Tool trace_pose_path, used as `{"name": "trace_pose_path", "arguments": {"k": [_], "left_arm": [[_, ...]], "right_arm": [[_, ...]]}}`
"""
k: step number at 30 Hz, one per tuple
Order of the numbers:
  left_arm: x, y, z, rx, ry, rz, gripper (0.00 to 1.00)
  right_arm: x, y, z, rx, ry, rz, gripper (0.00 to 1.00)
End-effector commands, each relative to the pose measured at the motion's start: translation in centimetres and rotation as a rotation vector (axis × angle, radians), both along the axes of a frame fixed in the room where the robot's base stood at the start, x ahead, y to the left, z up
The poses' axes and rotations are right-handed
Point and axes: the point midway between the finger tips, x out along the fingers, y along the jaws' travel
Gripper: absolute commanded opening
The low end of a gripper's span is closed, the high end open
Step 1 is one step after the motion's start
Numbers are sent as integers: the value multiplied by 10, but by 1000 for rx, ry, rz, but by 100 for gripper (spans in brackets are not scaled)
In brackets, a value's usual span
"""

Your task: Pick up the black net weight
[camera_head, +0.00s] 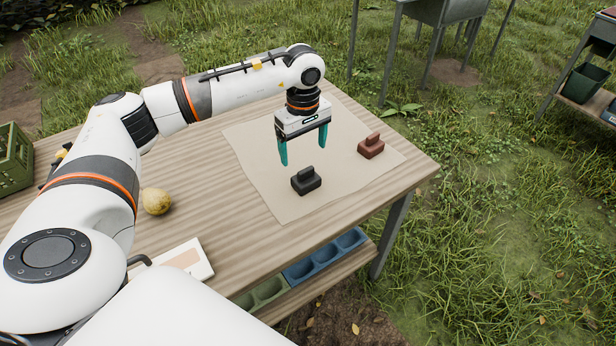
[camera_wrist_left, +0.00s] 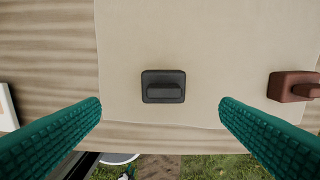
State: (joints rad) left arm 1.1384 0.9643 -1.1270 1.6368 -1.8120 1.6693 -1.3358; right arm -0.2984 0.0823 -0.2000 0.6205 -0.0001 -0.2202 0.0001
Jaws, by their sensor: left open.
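The black net weight (camera_head: 306,181) is a small dark block with a raised grip on top. It lies on a beige cloth (camera_head: 262,150) on the wooden table, near the cloth's front edge. It also shows near the middle of the left wrist view (camera_wrist_left: 163,87). My left gripper (camera_head: 302,158) has teal fingers, points down and is open and empty. It hangs above the cloth around the weight's position, and the weight is not between the fingertips. In the left wrist view the two fingers (camera_wrist_left: 160,105) are spread wide to either side. My right gripper is not in view.
A red-brown weight (camera_head: 371,146) lies to the right on the cloth. A yellow pear (camera_head: 156,201) and a white-edged board (camera_head: 186,261) are on the table's left part. A green crate (camera_head: 12,160) stands at far left. Blue trays (camera_head: 325,256) sit on the shelf below.

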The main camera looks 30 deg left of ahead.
Motion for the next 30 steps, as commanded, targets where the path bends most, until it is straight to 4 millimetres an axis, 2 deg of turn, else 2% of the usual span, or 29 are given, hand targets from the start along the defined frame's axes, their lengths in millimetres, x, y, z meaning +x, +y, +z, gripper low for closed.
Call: {"name": "trace_pose_path", "arguments": {"k": [6,14,21,25,30], "left_arm": [[0,-1,-38,-3,3,0,85],[1,-2,-59,-5,2,-1,85],[4,-4,-94,-6,2,-1,85],[4,-3,-103,-6,0,-1,85],[4,-3,-104,-7,-1,-1,85]], "right_arm": [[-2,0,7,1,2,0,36],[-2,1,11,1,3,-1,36],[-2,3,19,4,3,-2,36],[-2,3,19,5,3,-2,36],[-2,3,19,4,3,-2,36]]}}
